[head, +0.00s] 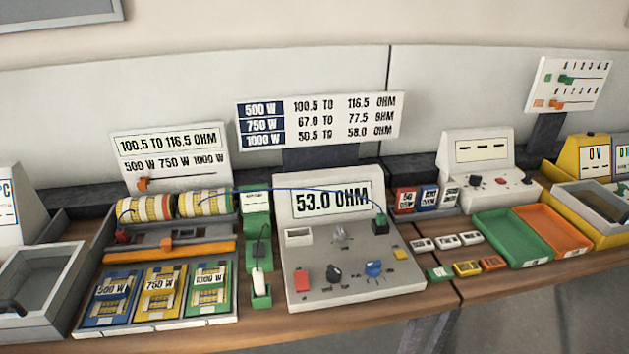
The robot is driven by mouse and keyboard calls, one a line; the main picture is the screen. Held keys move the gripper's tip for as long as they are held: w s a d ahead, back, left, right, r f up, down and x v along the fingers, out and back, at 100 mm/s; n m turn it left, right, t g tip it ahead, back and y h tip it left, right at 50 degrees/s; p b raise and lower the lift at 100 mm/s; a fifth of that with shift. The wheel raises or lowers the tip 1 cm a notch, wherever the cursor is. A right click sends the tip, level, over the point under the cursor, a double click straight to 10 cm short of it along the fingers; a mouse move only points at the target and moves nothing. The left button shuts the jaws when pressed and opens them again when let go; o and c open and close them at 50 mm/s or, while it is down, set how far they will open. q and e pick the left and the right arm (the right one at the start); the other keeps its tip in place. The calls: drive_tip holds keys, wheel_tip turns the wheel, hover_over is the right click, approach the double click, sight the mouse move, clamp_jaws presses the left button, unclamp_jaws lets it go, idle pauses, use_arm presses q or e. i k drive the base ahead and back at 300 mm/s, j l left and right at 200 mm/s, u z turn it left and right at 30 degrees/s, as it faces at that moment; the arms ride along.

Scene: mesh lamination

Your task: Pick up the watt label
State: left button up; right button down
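Three watt label stacks lie side by side in a white-edged tray (155,329) at the front left: a blue one marked 500 W (110,302), a yellow one marked 750 W (159,293) and a green one marked 1000 W (208,290). All three lie flat in their own compartments. The meter (354,281) beside the tray shows 53.0 OHM on its screen. A wall chart (319,120) pairs 500 W, 750 W and 1000 W with ohm ranges. Neither of my grippers is in view.
Behind the labels are an orange bar (170,253) and two striped rolls (145,208). A green holder (261,295) with a white-tipped probe stands right of the tray. A grey bin (40,276) is at left; green (511,238) and orange (553,232) trays are at right.

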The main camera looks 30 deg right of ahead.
sight(472, 237)
drive_tip(key=z, duration=1.95)
